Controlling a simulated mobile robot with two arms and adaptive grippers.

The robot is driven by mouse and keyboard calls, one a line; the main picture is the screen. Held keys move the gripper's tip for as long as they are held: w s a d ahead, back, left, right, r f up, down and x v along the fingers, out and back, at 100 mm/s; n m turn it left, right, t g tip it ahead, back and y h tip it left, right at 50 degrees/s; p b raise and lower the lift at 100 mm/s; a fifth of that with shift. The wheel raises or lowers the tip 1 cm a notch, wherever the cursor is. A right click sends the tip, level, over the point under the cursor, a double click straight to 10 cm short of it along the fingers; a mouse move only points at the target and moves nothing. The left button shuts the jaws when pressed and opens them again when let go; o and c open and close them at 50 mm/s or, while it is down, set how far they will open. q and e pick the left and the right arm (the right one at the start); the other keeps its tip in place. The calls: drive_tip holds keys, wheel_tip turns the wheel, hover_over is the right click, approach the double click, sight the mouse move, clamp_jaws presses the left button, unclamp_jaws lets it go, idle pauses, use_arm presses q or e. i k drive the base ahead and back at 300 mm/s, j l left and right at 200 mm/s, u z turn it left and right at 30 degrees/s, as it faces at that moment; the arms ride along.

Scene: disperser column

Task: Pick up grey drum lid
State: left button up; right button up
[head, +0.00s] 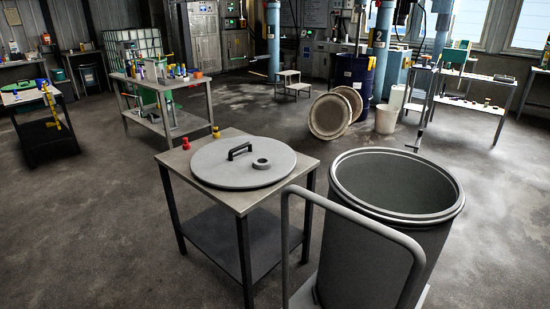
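The grey drum lid (215,167) lies flat on top of a small metal table (240,200) in front of me. It is a round disc with a black bar handle (240,149) and a short ring-shaped port (261,163) on its upper face. An open grey drum (385,235) stands upright just right of the table, and its inside looks empty. The lid is apart from the drum. Neither of my grippers is in view.
A grey tubular push handle (352,206) rises in front of the drum. Small red (186,143) and yellow (216,132) items sit at the table's back edge. A cluttered workbench (165,88) stands behind at left. Floor (80,230) left of the table is clear.

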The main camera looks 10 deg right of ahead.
sight(245, 163)
drive_tip(key=i+j+z, duration=0.5)
drive_tip(key=i+j, duration=0.2)
drive_tip(key=i+j+z, duration=0.25)
drive_tip(key=j, duration=0.35)
drive_tip(key=i+l, duration=0.05)
